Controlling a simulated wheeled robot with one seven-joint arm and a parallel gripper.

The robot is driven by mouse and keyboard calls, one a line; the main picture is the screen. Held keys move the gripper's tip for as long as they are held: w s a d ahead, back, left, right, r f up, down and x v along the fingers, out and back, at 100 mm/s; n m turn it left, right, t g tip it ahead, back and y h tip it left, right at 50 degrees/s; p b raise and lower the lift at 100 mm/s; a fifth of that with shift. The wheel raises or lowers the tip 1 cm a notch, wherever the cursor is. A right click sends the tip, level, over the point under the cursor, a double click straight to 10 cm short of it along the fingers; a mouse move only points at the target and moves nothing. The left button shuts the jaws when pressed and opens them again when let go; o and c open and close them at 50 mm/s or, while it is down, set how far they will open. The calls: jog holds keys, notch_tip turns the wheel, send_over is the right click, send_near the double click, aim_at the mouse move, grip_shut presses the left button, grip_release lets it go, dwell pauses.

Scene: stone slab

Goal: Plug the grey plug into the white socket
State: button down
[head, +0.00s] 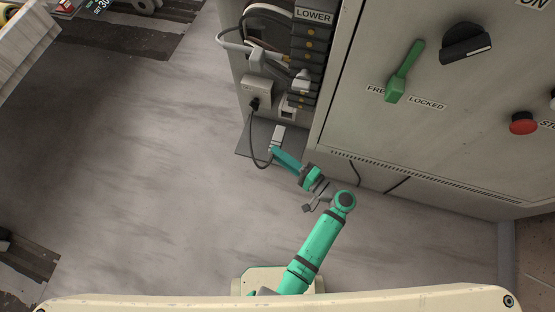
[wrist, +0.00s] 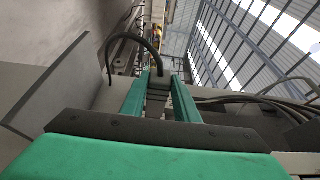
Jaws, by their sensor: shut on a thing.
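My gripper (head: 275,151) is low in front of the open cabinet bay, its teal fingers pointing up and left. In the wrist view my gripper (wrist: 160,88) is shut on the grey plug (wrist: 160,81), which sits between the fingertips. A black cable (wrist: 132,37) arches from the plug to the left. In the head view the fingers largely hide the plug. A small white fitting with a dark opening (head: 288,113), perhaps the white socket, is in the bay above the gripper, apart from it. No socket face is clear in the wrist view.
A pale box (head: 257,90) in the bay has a black connector in it, whose cable (head: 251,144) loops down to the gripper. A pale block (head: 278,137) lies close by the fingertips. The cabinet front (head: 420,130) stands to the right. Open floor (head: 140,180) is at left.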

jog(key=shift+w+d, duration=0.35)
jog(key=shift+w, duration=0.55)
jog(key=shift+w+d, duration=0.35)
jog(key=shift+w, duration=0.55)
jog(key=shift+w+d, duration=0.25)
jog(key=shift+w, duration=0.3)
jog(key=shift+w, duration=0.1)
dwell(1.1)
jog(key=shift+w+d, duration=0.2)
jog(key=shift+w, duration=0.55)
jog(key=shift+w+d, duration=0.2)
jog(key=shift+w, duration=0.5)
dwell(3.0)
